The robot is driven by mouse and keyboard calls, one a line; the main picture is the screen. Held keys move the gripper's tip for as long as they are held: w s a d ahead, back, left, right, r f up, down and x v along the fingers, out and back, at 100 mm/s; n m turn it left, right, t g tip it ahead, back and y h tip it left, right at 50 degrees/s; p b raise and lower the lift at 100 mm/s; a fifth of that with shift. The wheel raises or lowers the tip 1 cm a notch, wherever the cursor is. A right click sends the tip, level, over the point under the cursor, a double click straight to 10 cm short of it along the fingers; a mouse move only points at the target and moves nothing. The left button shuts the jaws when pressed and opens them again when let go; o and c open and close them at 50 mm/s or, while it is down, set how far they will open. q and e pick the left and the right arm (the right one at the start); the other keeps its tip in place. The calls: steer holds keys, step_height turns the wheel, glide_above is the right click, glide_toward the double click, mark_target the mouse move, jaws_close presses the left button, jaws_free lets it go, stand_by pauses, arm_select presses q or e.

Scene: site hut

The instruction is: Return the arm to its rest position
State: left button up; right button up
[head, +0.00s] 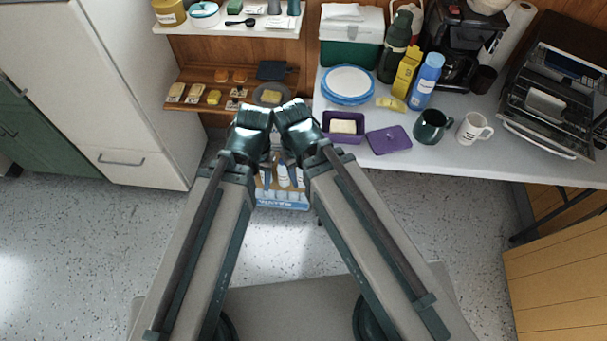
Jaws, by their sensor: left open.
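My two arms reach forward from the bottom of the head view and come close together near the middle. My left gripper (268,178) points down beneath the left arm's wrist, and its dark fingers are partly hidden. It is open, and I see nothing held in it. My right gripper (297,173) is beside it, largely hidden under the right wrist, and its jaws cannot be made out. Both grippers show above a blue-and-white pack of water bottles (283,200) on the floor; I cannot tell the height between them.
A white table (460,165) at right carries a purple box (359,138), its purple lid (389,140), a dark mug (431,127) and a white mug (474,128). Wooden shelves (205,75) stand behind, a white fridge (120,100) at left. Speckled floor (90,240) is clear at left.

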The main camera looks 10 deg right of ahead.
steer(key=shift+r, duration=0.1)
step_height(320, 180, up, 2)
steer(key=p, duration=0.2)
steer(key=shift+r+p, duration=0.2)
steer(key=shift+p, duration=0.1)
